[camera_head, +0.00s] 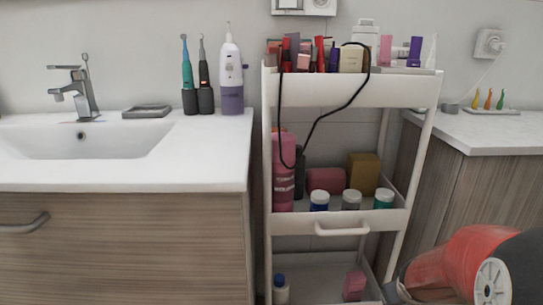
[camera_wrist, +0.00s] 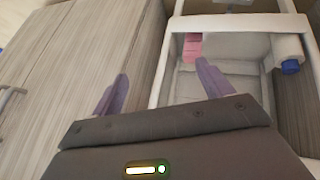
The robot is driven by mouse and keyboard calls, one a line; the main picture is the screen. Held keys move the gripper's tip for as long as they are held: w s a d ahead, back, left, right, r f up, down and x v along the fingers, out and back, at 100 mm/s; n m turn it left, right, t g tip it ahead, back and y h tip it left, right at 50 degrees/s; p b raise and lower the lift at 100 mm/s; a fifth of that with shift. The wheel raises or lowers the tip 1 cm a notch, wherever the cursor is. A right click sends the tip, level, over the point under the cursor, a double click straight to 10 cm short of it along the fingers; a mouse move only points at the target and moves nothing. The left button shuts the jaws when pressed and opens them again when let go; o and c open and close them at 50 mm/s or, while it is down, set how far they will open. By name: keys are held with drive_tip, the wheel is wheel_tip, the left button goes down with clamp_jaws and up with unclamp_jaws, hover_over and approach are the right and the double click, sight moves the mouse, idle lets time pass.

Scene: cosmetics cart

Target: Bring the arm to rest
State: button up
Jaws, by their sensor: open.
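My gripper (camera_wrist: 160,88) shows in the wrist view with its two grey-purple fingers spread apart and nothing between them. It is in front of the lower part of the white cart (camera_head: 345,95). In the head view, a red and dark part of my arm (camera_head: 465,265) shows at the bottom right, beside the cart. The gripper's fingers are not visible there.
The cart's bottom shelf holds a pink box (camera_head: 354,286) and a blue-capped bottle (camera_head: 280,290). Its upper shelves are crowded, and a black cord (camera_head: 316,122) hangs over the front. The sink cabinet (camera_head: 120,240) stands left, another cabinet (camera_head: 410,200) right.

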drive_tip(key=s+a+r+m+y, duration=0.1)
drive_tip(key=s+a+r+y, duration=0.2)
drive_tip(key=s+a+r, duration=1)
drive_tip(key=s+a, duration=0.4)
drive_tip(key=shift+s+r, duration=0.25)
drive_tip(key=shift+r, duration=0.15)
